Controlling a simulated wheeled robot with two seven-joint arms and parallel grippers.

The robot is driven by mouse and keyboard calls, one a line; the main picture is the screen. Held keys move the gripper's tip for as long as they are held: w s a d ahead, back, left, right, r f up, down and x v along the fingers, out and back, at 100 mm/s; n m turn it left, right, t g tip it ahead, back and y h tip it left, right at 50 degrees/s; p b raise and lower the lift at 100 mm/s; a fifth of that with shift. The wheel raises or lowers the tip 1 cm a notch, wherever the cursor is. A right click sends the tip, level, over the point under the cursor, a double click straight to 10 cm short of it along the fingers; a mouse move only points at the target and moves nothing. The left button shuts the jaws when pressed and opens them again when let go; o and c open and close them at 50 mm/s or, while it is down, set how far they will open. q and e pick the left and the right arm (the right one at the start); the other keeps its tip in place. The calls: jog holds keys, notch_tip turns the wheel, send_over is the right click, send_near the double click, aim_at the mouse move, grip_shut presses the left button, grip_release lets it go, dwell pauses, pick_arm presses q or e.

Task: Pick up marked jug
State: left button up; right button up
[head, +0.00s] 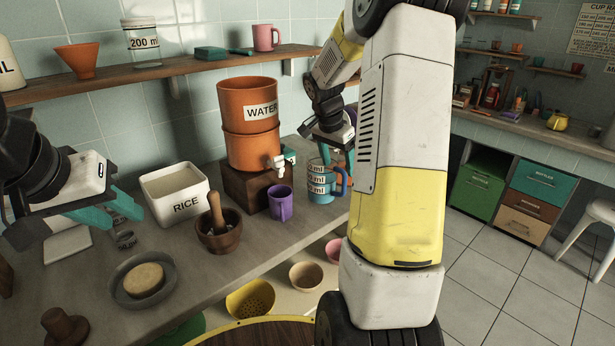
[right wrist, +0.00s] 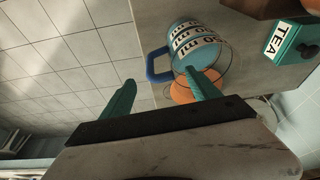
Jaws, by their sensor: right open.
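The marked jug (head: 319,184) is clear with white ml labels and a blue handle. It stands on the counter right of the purple mug. In the right wrist view the jug (right wrist: 192,42) shows ahead, with its handle at its left side. My right gripper (right wrist: 162,84) is open and empty. Its right finger overlaps the jug's rim in the picture; its left finger is clear of it. I cannot tell whether it touches. In the head view my right arm hides part of this gripper. My left gripper (head: 128,214) is open and empty over the counter's left part.
An orange water dispenser (head: 249,150) on a wooden block, a purple mug (head: 281,205), a mortar (head: 219,238) and a rice box (head: 172,207) stand left of the jug. A tea box (right wrist: 295,48) is close to it.

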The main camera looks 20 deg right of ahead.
aim_at(339, 170)
jog(key=x, duration=0.5)
jog(key=shift+f, duration=0.3)
jog(key=shift+r, duration=0.1)
grip_shut()
